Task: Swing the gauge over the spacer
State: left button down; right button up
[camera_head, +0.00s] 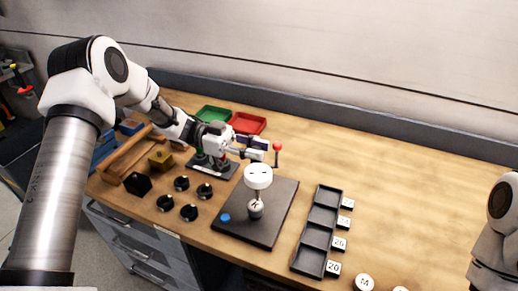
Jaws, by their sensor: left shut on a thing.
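A white round-topped piece (258,175), which looks like the gauge, stands above a dark base plate (281,208). Just below it in the picture is a small grey rounded piece marked K (256,208), which looks like the spacer. I cannot tell whether the two touch. My left gripper (261,153) comes in from the left and is shut at the far side of the white piece, apparently on the gauge; its grip is partly hidden. A red ball on a thin stem (277,148) stands just right of the fingertips. My right gripper is out of view.
Green (213,114) and red (248,123) trays lie behind my left wrist. Several black knobs (189,212) stand left of the plate. A black compartment tray (311,260) with numbered white tags lies to the right. The table's right side is mostly clear.

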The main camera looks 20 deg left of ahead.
pick_arm(q)
jog(key=shift+s+f+m+g, duration=0.1)
jog(key=shift+m+g, duration=0.2)
jog(key=shift+g, duration=0.2)
jog(key=c, duration=1.2)
grip_release()
jog(key=a, duration=1.2)
jog(key=shift+w, duration=0.35)
